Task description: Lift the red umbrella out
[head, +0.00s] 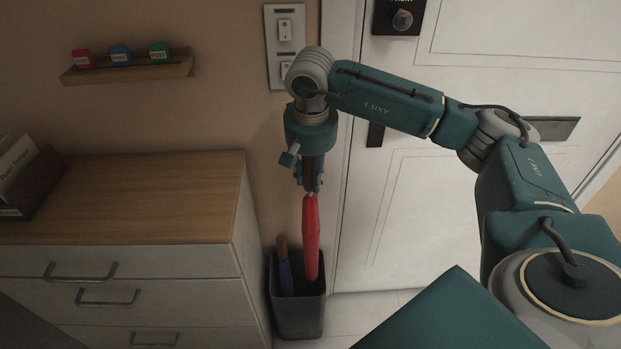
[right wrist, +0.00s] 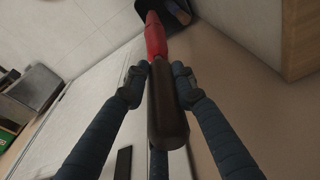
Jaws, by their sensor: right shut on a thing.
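The red umbrella (head: 311,238) hangs nearly upright below my right gripper (head: 309,186) in the head view. Its lower end is inside or in front of the dark bin (head: 299,325); I cannot tell how deep it reaches. My right gripper is shut on its dark handle. In the right wrist view the fingers (right wrist: 154,82) close on both sides of the dark handle (right wrist: 166,112), and the red cloth (right wrist: 156,38) runs away toward the bin (right wrist: 176,10). My left gripper is not in view.
A blue umbrella (head: 285,275) with a brown handle stands in the bin, left of the red one. A wood-topped drawer cabinet (head: 130,195) is close on the left. A white door (head: 420,215) is behind and right. A small shelf (head: 130,72) hangs on the wall.

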